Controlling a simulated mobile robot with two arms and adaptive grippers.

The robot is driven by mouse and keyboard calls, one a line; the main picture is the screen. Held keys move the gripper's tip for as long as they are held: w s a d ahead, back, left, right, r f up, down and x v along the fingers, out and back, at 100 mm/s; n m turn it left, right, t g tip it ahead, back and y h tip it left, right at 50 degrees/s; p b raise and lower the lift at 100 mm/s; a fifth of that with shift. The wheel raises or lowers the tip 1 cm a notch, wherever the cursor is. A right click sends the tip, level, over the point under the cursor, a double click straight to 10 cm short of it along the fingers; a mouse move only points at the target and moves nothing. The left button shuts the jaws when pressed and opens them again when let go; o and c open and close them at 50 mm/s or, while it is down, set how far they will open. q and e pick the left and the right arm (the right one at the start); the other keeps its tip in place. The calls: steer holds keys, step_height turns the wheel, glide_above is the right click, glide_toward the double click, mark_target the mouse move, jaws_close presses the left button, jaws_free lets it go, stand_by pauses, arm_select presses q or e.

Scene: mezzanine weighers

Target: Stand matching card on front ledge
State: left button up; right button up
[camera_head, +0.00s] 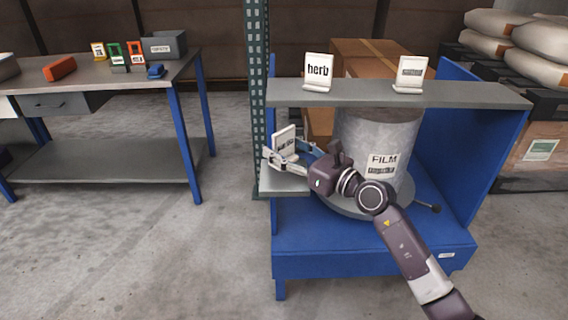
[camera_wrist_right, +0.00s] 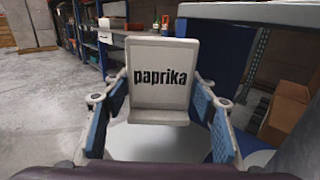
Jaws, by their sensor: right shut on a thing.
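My right gripper (camera_head: 287,162) is shut on a white card stand at the left side of the blue weighing stand. In the right wrist view this paprika card (camera_wrist_right: 160,78) reads "paprika" and sits upright between the blue finger pads of the gripper (camera_wrist_right: 160,118). The card is close above a small grey side ledge (camera_head: 290,186); I cannot tell whether it touches. A grey drum (camera_head: 400,128) labelled "FILM" stands below. My left gripper is out of view.
A workbench (camera_head: 110,78) at left carries an orange block (camera_head: 60,68), small coloured holders and a grey bin (camera_head: 163,46). A green post (camera_head: 257,110) stands close left of the stand. Cartons and sacks (camera_head: 495,22) are behind. The floor between is clear.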

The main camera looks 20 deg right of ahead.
steer(key=shift+f, duration=0.25)
step_height(320, 180, down, 4)
steer(key=shift+r+b, duration=0.2)
steer(key=shift+b, duration=0.8)
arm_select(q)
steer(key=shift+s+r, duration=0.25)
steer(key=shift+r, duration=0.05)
arm_select(e)
steer(key=shift+r, duration=0.1)
steer(key=shift+f, duration=0.25)
steer(key=o, duration=1.1)
steer(key=shift+o, duration=0.2)
steer(key=shift+r, duration=0.1)
